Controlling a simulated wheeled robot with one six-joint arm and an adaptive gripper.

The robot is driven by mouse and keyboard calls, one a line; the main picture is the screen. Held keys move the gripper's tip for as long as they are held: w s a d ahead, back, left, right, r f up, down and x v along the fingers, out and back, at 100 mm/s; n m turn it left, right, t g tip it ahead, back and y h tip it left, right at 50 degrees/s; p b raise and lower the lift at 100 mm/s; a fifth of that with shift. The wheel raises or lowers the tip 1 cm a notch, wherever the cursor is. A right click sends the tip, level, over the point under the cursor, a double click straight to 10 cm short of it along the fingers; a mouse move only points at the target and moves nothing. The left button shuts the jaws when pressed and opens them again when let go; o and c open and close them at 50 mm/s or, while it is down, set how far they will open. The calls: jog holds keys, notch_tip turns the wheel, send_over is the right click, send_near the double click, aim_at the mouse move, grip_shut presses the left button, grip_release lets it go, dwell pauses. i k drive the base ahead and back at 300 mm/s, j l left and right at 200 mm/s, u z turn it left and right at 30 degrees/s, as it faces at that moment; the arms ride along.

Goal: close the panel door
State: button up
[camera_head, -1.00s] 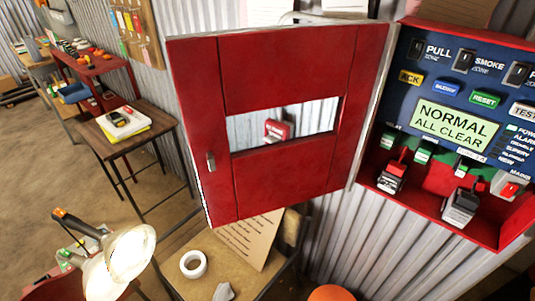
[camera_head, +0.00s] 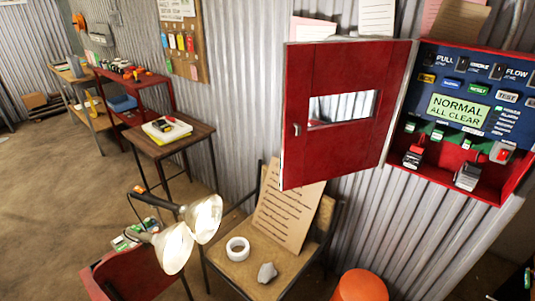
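The red panel door (camera_head: 335,150) stands wide open, swung out to the left of its red cabinet (camera_head: 440,183). Its right edge is at the hinge side, beside the cabinet. The door has a narrow window (camera_head: 341,108) and a small metal handle (camera_head: 297,130) near its left edge. Inside the open cabinet are a blue control board (camera_head: 498,95), a lit display (camera_head: 459,109) reading "NORMAL ALL CLEAR", and several switches and padlock-like blocks along the bottom. My gripper is not in view, so its state and its distance from the door cannot be seen.
Below the door stands a chair (camera_head: 238,284) with a tape roll (camera_head: 238,248), a grey lump and a leaning cardboard sheet (camera_head: 283,213). A twin-headed lamp (camera_head: 173,247) is at lower left, an orange rounded object (camera_head: 361,286) at the bottom. Floor (camera_head: 60,200) at left is clear.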

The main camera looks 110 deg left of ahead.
aim_at(316, 69)
jog(key=l+u, duration=0.1)
jog(key=u, duration=0.4)
jog(key=l+u, duration=0.1)
jog(key=u, duration=0.4)
jog(key=k+u, duration=0.15)
jog(key=u, duration=0.3)
